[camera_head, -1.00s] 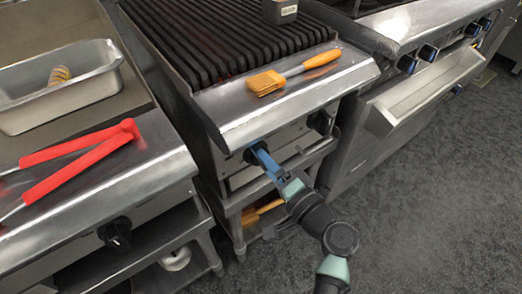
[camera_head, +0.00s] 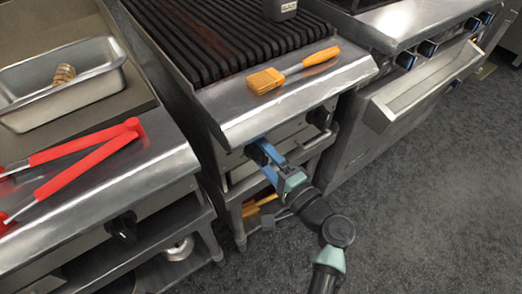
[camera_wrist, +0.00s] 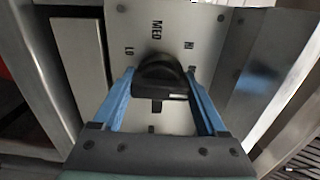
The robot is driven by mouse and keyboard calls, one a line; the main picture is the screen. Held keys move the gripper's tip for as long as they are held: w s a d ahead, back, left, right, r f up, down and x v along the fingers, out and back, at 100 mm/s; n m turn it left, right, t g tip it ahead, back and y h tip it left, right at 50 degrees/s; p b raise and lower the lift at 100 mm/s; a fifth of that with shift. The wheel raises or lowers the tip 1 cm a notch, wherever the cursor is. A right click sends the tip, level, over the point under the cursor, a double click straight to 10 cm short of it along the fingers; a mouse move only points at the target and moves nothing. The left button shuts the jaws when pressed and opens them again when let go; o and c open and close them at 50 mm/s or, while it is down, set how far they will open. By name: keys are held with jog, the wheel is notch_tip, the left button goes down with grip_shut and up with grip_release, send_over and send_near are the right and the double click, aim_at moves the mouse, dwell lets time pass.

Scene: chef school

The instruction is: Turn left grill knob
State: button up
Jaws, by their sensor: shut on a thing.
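The left grill knob (camera_head: 255,154) is black and sits on the front panel of the grill (camera_head: 222,107); my gripper partly hides it in the head view. In the wrist view the knob (camera_wrist: 160,72) is close up, on a metal plate marked LO, MED and HI. My gripper (camera_head: 263,150) has blue fingers, one on each side of the knob. It is shut on the knob, as the wrist view also shows (camera_wrist: 160,78). The exact contact at the fingertips is partly hidden.
The right grill knob (camera_head: 319,117) is to the right on the same panel. A basting brush (camera_head: 290,70) lies on the grill's front ledge. Red tongs (camera_head: 85,160) lie on the left counter by a metal pan (camera_head: 60,85). Floor in front is clear.

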jog(key=o, duration=1.3)
jog(key=p+v, duration=0.1)
jog(key=v, duration=1.2)
jog(key=shift+p, duration=0.3)
jog(key=shift+s+d, duration=0.1)
